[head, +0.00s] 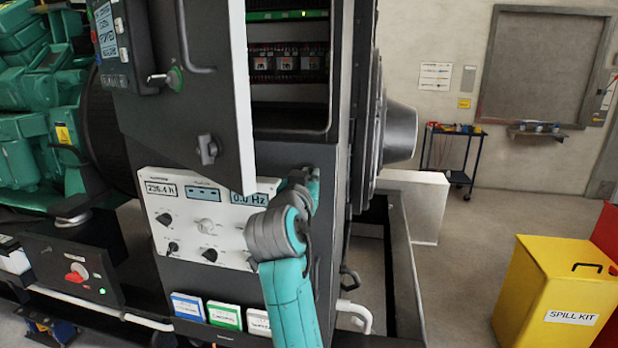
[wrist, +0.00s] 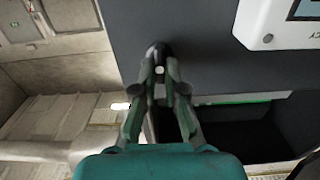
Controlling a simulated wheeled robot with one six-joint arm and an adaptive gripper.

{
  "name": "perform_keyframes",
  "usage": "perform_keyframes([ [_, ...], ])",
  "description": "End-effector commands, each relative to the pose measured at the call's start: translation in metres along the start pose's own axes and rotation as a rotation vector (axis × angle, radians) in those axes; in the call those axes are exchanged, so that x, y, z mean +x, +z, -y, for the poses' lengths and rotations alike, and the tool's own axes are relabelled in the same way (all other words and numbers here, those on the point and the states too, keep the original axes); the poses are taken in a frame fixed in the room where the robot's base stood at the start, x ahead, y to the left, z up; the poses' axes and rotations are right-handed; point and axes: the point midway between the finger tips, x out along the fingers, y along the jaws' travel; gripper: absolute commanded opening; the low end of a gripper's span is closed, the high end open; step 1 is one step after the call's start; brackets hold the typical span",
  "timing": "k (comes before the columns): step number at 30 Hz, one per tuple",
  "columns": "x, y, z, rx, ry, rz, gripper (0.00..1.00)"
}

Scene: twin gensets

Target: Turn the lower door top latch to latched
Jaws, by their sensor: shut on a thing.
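In the wrist view my gripper (wrist: 160,72) is shut on a small dark latch (wrist: 156,49) on a dark grey cabinet face (wrist: 205,45). The fingertips cover most of the latch, so I cannot tell which way it points. In the head view my teal and grey arm reaches up to the right part of the cabinet front. The fingers and this latch are hidden behind the arm there.
The upper door (head: 180,80) stands open, with its own knob (head: 207,150) near the bottom edge. A white instrument panel (head: 185,205) lies below. A yellow spill kit bin (head: 545,290) stands at right. Floor between bin and genset is clear.

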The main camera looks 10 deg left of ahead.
Motion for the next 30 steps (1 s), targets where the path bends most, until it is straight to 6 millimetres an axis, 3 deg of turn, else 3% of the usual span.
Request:
perform_keyframes([
  [8,0.0015,0.0013,-0.0012,0.163,0.001,0.003,0.00],
  [30,0.0018,0.0026,-0.0035,0.860,0.001,0.002,0.00],
])
